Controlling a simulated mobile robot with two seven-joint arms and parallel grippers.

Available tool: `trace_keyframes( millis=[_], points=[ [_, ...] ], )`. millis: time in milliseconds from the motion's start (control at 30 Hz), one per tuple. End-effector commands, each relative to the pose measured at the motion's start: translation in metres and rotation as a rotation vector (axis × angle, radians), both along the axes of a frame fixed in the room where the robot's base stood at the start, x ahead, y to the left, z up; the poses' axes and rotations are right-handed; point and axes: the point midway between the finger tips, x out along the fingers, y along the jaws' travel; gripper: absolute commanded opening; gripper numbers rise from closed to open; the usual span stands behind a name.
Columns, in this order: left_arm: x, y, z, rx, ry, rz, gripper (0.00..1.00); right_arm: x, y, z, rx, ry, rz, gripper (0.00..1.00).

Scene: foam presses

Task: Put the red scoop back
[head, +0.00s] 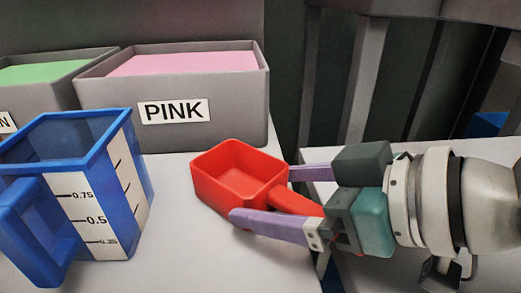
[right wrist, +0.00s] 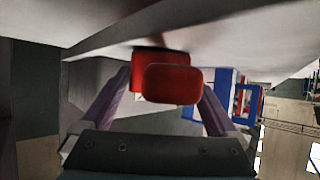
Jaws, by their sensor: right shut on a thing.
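The red scoop (head: 237,170) is an open square cup with a short handle, upright and looking empty in the head view. My right gripper (head: 262,197) comes in from the right and is shut on the scoop's handle, with a purple finger on each side. In the right wrist view the scoop (right wrist: 172,84) sits between the two fingers (right wrist: 165,95), close to the white table surface. I cannot tell whether the scoop touches the table. My left gripper is not in view.
A grey bin of pink material labelled PINK (head: 195,133) stands behind the scoop. A green-filled bin (head: 70,72) is at its left. A blue measuring jug (head: 140,170) stands at the left front. A table edge and gap lie below the right gripper.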

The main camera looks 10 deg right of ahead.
Motion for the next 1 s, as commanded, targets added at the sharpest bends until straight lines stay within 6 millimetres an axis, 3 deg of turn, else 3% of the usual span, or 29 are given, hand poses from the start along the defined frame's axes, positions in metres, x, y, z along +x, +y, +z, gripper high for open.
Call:
trace_keyframes(
  millis=[167, 200, 567, 1000],
  points=[
    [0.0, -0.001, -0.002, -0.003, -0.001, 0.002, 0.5, 0.0, 0.0, -0.003, 0.001, -0.001, 0.0, 0.32],
    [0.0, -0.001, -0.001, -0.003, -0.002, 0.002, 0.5, 0.0, 0.0, -0.002, 0.001, -0.001, 0.0, 0.99],
    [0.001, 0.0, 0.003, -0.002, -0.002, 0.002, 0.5, -0.003, -0.003, 0.003, -0.001, 0.002, -0.001, 1.0],
    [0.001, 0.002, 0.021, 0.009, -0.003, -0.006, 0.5, -0.06, -0.059, 0.047, -0.005, 0.004, 0.004, 1.0]
  ],
)
